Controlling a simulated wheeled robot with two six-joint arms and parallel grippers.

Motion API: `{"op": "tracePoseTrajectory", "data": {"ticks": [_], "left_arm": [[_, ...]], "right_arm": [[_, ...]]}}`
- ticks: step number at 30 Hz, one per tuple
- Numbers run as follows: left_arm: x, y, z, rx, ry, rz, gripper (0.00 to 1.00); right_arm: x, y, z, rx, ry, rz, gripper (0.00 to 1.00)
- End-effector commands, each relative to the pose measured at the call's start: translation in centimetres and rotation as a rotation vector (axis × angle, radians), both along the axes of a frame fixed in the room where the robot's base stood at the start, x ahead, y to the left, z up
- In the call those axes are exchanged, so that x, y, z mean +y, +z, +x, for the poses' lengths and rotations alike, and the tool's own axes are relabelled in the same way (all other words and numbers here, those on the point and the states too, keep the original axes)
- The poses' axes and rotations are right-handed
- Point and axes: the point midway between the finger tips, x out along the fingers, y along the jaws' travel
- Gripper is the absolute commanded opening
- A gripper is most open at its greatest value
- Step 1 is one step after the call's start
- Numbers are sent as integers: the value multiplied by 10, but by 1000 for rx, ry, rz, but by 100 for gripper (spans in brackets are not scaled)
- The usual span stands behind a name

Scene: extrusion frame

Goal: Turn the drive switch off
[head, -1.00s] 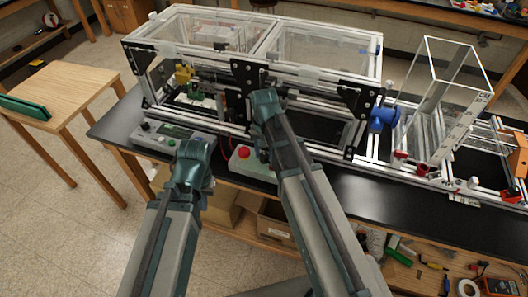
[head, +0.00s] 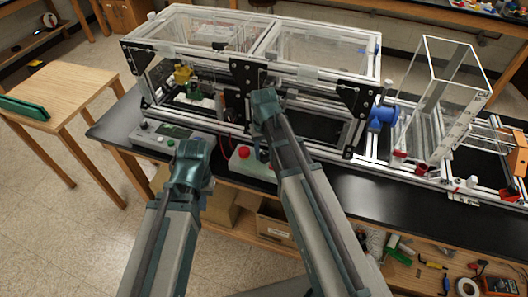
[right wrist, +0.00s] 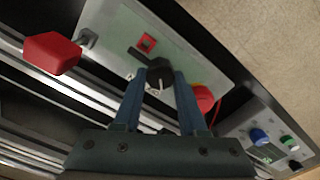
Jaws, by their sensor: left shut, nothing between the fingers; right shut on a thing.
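The drive switch appears to be the black rotary knob (right wrist: 160,75) with a pale pointer mark, on a grey-green control box (right wrist: 112,22) in the right wrist view. My right gripper (right wrist: 160,82) has its two blue fingers shut on this knob, one on each side. In the head view, the same box (head: 240,166) stands at the bench's front edge, partly behind my right arm, which hides the knob.
A red mushroom button (right wrist: 203,98) sits beside the knob, and a small red square (right wrist: 148,42) is on the same face. A red block (right wrist: 52,53) is near the box. Another control box (head: 172,139) stands to the left. The extrusion frame (head: 250,65) rises close behind.

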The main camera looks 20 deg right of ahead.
Motion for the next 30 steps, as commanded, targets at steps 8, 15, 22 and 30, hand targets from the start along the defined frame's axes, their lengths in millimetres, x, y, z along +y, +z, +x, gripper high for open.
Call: {"op": "tracePoseTrajectory", "data": {"ticks": [8,15,22,30], "left_arm": [[0,0,0,0,0,0,0],[0,0,0,0,0,0,0],[0,1,0,0,0,0,0],[0,18,0,0,-1,0,0]], "right_arm": [[0,0,1,-3,-1,0,48],[0,0,1,-2,-1,1,71],[0,1,1,-1,-1,1,71],[0,18,1,-1,-1,1,71]]}}
